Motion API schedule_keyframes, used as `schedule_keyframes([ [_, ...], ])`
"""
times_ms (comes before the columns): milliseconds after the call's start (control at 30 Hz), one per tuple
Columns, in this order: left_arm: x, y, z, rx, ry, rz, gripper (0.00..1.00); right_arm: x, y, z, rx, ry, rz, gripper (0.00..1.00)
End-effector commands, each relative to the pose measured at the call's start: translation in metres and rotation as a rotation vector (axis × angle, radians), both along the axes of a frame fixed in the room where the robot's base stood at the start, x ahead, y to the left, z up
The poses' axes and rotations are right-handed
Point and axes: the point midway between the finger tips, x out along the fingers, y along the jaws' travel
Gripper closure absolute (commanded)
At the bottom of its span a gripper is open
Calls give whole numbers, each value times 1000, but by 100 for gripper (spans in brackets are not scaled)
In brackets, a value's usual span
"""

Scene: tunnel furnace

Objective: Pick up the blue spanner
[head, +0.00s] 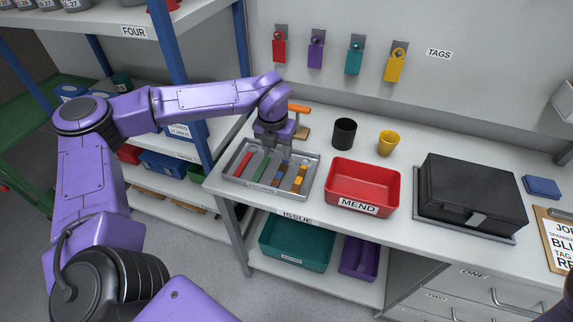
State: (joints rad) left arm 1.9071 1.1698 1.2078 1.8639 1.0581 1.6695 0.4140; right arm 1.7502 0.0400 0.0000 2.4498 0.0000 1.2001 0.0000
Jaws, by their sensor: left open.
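A grey metal tray (232,183) on the bench holds a row of coloured spanners. A red spanner (243,164) lies at the left, with a green spanner (263,166) beside it. The blue spanner (279,172), which also shows some brown, comes third. A yellow-orange spanner (300,178) lies at the right. My left gripper (277,156) is open and points down over the tray, above the far ends of the green and blue spanners. It hides those far ends. I cannot tell how high it is above them. My right gripper is not in view.
A red MEND bin (362,184) stands right of the tray. Behind are a black cup (344,134), a yellow cup (388,143) and an orange-topped item (299,110). A black case (471,193) stands further right. A blue shelf post (178,70) rises at the left.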

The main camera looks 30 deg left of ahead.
Motion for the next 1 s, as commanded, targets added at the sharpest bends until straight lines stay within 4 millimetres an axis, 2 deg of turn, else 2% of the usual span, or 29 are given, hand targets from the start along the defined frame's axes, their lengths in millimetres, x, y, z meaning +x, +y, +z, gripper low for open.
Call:
schedule_keyframes([
  [167,4,1,-23,1,0,0,49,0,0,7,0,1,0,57],
  [367,10,-6,-51,1,4,-4,49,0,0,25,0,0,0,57],
  [500,14,-5,-72,1,-1,-1,49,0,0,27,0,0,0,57],
  [967,15,-4,-78,2,-3,-1,49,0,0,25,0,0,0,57],
  [1000,15,-5,-78,2,-3,-1,55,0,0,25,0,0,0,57],
])
